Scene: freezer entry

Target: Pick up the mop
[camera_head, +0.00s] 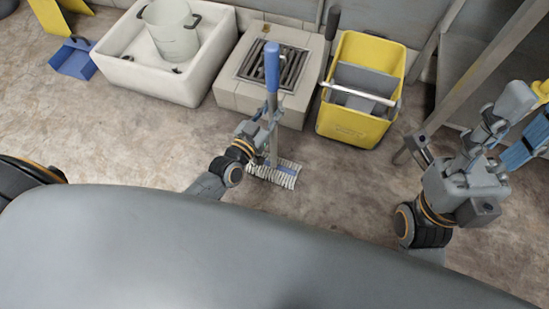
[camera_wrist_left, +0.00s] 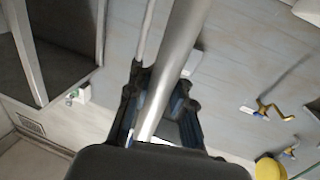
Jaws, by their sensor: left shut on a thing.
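The mop stands nearly upright in the head view, with a blue grip (camera_head: 271,66) at the top of its grey pole and a white stringy head (camera_head: 275,174) low over the floor. I cannot tell whether the head touches the floor. My left gripper (camera_head: 267,120) is shut on the mop's pole below the blue grip. In the left wrist view the pole (camera_wrist_left: 182,45) runs between the two fingers (camera_wrist_left: 160,115). My right gripper (camera_head: 496,120) is away to the right, apart from the mop, and its finger opening is unclear.
A yellow mop bucket (camera_head: 350,128) with a wringer stands behind and right of the mop. A floor drain block (camera_head: 235,97) and a white basin (camera_head: 120,72) holding a pail (camera_head: 172,40) are behind. A blue dustpan (camera_head: 74,62) lies far left. Floor left of the mop is clear.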

